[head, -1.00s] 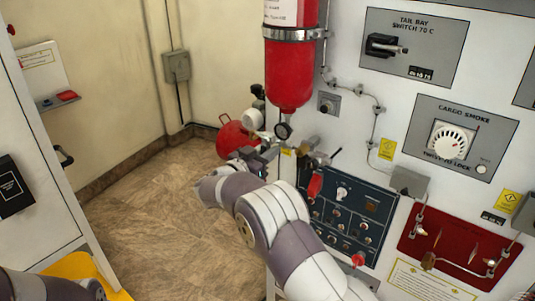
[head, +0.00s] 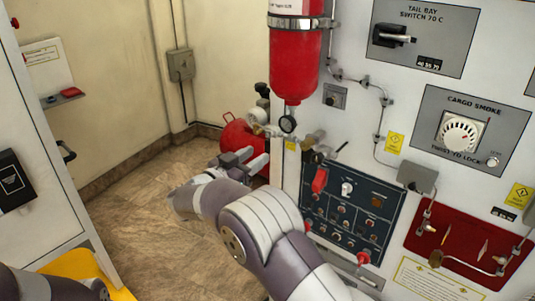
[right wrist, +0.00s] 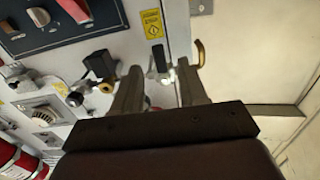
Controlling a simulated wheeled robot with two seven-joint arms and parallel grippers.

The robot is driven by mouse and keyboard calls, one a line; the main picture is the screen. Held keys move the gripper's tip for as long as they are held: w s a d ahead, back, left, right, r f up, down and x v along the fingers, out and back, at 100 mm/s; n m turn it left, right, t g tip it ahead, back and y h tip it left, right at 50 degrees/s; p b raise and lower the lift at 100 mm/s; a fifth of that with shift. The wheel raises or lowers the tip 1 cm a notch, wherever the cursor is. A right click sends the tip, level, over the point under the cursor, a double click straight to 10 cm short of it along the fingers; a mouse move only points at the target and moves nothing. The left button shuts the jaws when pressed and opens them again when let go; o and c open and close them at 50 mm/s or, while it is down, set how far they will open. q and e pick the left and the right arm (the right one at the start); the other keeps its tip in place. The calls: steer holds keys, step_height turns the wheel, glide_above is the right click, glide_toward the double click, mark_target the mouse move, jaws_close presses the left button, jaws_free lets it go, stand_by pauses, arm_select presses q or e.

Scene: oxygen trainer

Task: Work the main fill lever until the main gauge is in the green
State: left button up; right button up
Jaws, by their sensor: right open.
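My right gripper (head: 251,161) is open and empty, left of and below the gauge, apart from the fittings. In the right wrist view its fingers (right wrist: 160,95) are spread, with a dark fitting (right wrist: 159,58) beyond the gap. My left gripper is out of view.
The blue switch panel (head: 350,222) with a red lever (head: 319,181) is right of my right arm. A red tank (head: 236,135) stands on the floor behind my gripper. A white cabinet (head: 45,200) is at left. The floor (head: 150,215) between is clear.

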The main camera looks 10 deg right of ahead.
steer(key=v, duration=0.4)
steer(key=shift+s+a+b, duration=0.25)
steer(key=shift+a+b, duration=0.05)
steer(key=shift+b, duration=0.05)
stand_by(0.6)
